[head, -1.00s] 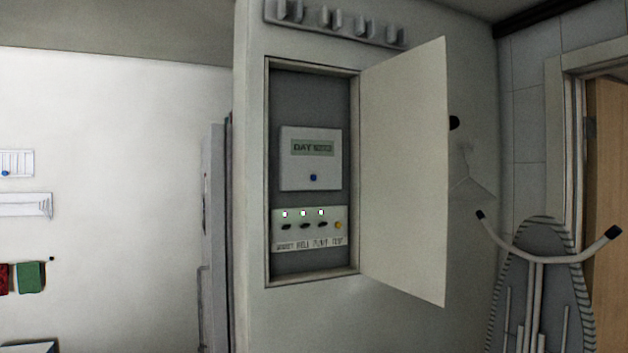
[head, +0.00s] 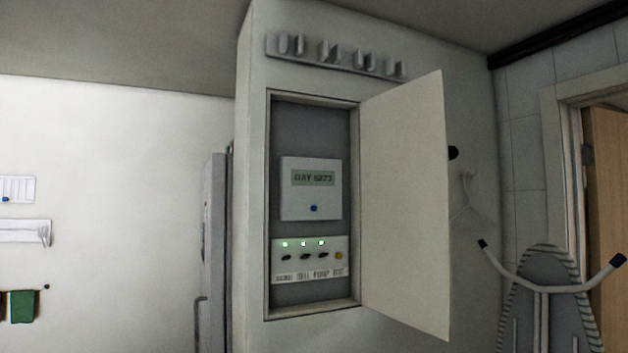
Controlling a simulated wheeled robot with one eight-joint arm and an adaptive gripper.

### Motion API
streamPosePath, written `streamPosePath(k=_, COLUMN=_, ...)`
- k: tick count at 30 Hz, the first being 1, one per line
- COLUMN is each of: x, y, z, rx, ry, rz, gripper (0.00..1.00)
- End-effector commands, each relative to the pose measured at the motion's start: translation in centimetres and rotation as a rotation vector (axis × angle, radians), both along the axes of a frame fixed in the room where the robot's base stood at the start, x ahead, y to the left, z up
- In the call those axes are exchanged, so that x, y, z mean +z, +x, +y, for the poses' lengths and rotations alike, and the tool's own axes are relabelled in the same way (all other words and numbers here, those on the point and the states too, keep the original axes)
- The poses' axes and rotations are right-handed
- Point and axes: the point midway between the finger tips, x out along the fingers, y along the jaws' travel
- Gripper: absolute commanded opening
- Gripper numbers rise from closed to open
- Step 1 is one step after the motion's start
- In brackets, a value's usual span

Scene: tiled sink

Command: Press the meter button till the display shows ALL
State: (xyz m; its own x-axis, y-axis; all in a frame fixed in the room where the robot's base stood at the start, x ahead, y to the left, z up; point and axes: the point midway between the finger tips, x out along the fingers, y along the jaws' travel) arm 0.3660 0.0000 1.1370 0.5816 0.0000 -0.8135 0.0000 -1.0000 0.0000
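A white meter (head: 311,200) is mounted in the upper part of an open wall cabinet. Its display (head: 313,178) reads "DAY" followed by digits that look like 5273. A small blue button (head: 313,208) sits on the meter below the display. My gripper is not in view, so whether it is open or shut does not show.
The cabinet door (head: 403,205) stands open to the right. Below the meter is a switch panel (head: 310,270) with three green lights, three dark switches and a yellow button (head: 339,256). A hook rail (head: 337,60) is above. An ironing board (head: 545,290) stands at the right.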

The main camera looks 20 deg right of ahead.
Motion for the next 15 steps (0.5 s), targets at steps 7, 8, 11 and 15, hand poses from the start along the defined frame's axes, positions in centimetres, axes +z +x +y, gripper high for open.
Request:
streamPosePath(k=7, x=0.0, y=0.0, z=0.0, rx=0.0, ry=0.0, rz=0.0, gripper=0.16)
streamPosePath(k=8, x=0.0, y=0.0, z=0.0, rx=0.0, ry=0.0, rz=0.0, gripper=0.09)
streamPosePath(k=11, x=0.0, y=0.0, z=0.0, rx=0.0, ry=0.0, rz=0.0, gripper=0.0)
streamPosePath(k=15, x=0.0, y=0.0, z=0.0, rx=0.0, ry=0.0, rz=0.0, gripper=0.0)
